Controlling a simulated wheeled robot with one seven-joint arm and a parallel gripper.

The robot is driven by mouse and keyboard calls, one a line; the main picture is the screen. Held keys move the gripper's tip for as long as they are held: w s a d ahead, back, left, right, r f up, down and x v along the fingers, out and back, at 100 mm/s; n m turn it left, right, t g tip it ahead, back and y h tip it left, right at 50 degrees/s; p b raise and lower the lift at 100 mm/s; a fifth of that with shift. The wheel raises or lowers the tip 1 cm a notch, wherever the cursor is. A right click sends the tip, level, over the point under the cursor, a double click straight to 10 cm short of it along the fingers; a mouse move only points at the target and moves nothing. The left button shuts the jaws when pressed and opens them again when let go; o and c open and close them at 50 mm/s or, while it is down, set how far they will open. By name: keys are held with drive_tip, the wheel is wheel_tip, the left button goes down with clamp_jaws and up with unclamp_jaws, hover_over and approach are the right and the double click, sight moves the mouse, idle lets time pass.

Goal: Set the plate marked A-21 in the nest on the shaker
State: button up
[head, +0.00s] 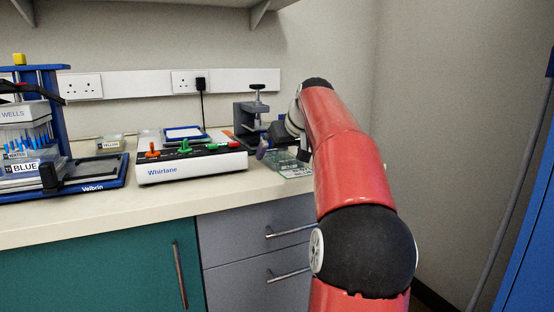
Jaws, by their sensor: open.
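My gripper (283,152) is open just above this plate, partly hidden by my red arm. Another small clear plate or box (110,143) with a yellowish label sits at the back left. I cannot read A-21 anywhere.
A blue-based device marked Velbrin (95,189) holds blue tips at the left. A grey clamp stand (256,118) stands near the wall behind my gripper. Drawers (255,245) are below the bench.

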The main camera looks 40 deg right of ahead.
drive_tip(key=shift+x, duration=0.8)
drive_tip(key=shift+c, duration=0.4)
drive_tip(key=c, duration=1)
drive_tip(key=shift+a+r, duration=0.1)
drive_tip(key=shift+r, duration=0.1)
